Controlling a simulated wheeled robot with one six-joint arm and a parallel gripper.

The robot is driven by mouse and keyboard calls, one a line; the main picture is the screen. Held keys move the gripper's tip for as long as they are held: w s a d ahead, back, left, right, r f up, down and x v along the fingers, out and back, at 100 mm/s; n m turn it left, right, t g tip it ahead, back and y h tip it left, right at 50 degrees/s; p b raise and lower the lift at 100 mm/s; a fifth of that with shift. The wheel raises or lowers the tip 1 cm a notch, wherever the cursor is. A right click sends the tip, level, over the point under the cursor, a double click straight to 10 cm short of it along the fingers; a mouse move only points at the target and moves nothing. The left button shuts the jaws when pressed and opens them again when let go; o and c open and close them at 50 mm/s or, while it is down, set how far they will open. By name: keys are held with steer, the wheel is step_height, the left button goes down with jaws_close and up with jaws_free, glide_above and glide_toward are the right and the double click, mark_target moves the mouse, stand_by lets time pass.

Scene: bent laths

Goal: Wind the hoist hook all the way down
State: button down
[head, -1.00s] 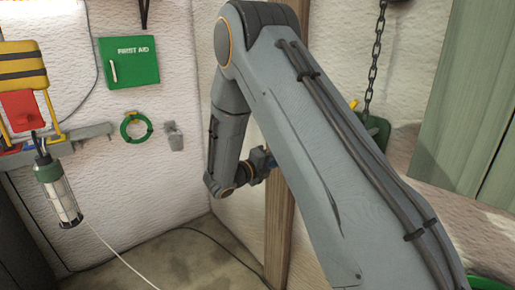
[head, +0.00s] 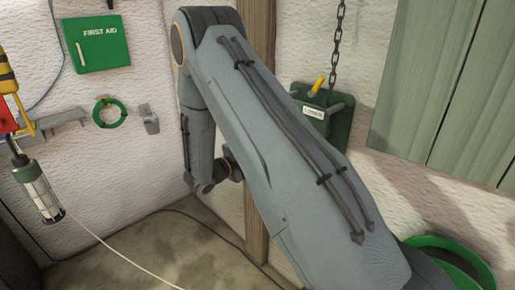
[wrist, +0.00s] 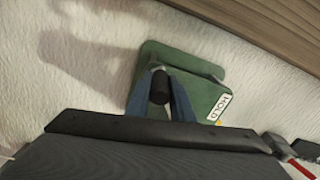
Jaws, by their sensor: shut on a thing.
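The green hoist box (head: 340,120) is on the white wall, partly behind my arm, with a chain (head: 337,45) running up from it. A yellow lever (head: 317,87) stands on its top. In the wrist view a green plate or housing (wrist: 207,97) carries a white label that seems to read HOLD. My gripper (wrist: 160,80) is shut on a black cylindrical handle (wrist: 160,92), its blue fingers on either side, in front of the green housing. In the head view my arm hides most of the gripper and the handle. I see no hook.
A wooden post (head: 258,120) stands behind my arm. A green first-aid box (head: 95,44), a green ring (head: 109,112) and a caged lamp (head: 38,190) are at the left. A green round rim (head: 465,250) is at lower right. A red-handled tool (wrist: 300,170) lies at the wrist view's corner.

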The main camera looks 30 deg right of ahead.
steer(key=c, duration=1.5)
jaws_free()
steer(key=shift+c, duration=0.2)
steer(key=shift+a, duration=0.1)
steer(key=b+v, duration=0.2)
steer(key=v, duration=0.5)
steer(key=shift+s+a+b, duration=0.15)
steer(key=shift+a+b, duration=0.15)
steer(key=shift+b, duration=0.05)
